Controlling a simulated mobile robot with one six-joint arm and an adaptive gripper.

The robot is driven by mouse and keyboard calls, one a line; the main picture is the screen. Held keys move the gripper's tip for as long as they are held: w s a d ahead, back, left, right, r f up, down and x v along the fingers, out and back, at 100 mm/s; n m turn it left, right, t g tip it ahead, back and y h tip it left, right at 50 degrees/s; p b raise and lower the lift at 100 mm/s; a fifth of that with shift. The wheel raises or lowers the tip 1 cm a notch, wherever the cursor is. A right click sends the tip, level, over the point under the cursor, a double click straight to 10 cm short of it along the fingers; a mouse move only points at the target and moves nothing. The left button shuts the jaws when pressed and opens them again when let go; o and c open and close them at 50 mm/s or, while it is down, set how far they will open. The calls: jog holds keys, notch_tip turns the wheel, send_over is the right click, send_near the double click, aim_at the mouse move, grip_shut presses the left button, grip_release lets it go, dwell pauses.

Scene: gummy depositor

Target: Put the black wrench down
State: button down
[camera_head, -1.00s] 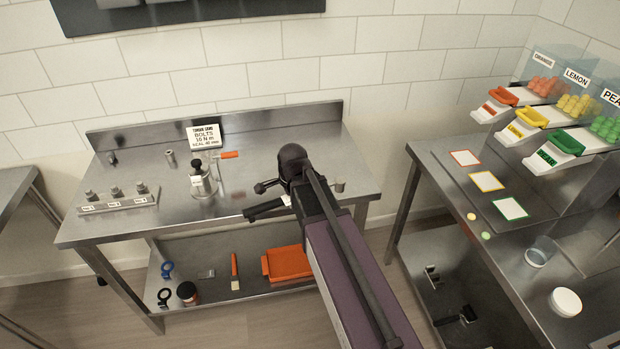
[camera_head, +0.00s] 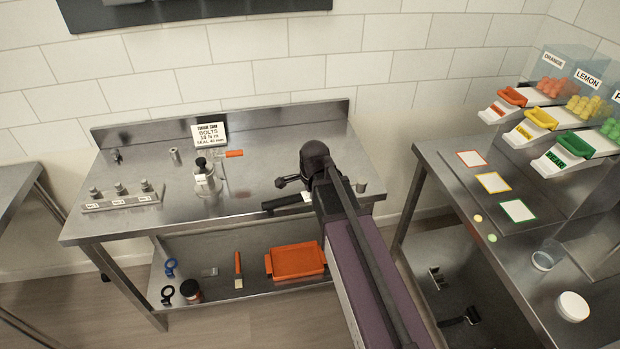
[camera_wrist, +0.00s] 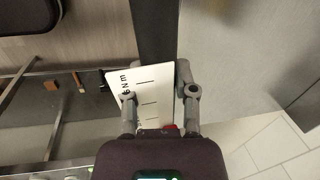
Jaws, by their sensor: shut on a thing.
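The black wrench (camera_head: 282,204) sticks out to the left from my gripper, over the front right part of the steel bench, in the head view. In the wrist view the wrench (camera_wrist: 156,35) is a dark bar running up from between the fingers, with a white marked plate (camera_wrist: 146,88) at the grip. My gripper (camera_wrist: 160,95) is shut on it. In the head view my arm hides most of the gripper. I cannot tell whether the wrench touches the bench top (camera_head: 240,190).
A bolt rack (camera_head: 122,200), a metal device with an orange handle (camera_head: 205,180) and a torque sign (camera_head: 210,135) stand on the bench's left and middle. An orange tray (camera_head: 297,261) lies on the lower shelf. Another steel table with gummy dispensers (camera_head: 562,155) stands right.

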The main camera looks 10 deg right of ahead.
jog(key=shift+w+d+r+m, duration=0.2)
jog(key=shift+w+d+m, duration=0.15)
jog(key=shift+m, duration=0.35)
jog(key=shift+w, duration=0.1)
jog(key=w, duration=0.4)
jog(key=w+f, duration=0.1)
jog(key=w, duration=0.4)
jog(key=w+b, duration=0.1)
jog(key=w, duration=0.4)
jog(key=shift+w+d+f, duration=0.2)
jog(key=shift+d, duration=0.1)
jog(key=shift+w, duration=0.65)
notch_tip(320, 180, down, 4)
jog(key=b, duration=0.4)
jog(key=shift+r, duration=0.15)
jog(key=shift+c, duration=2)
grip_release()
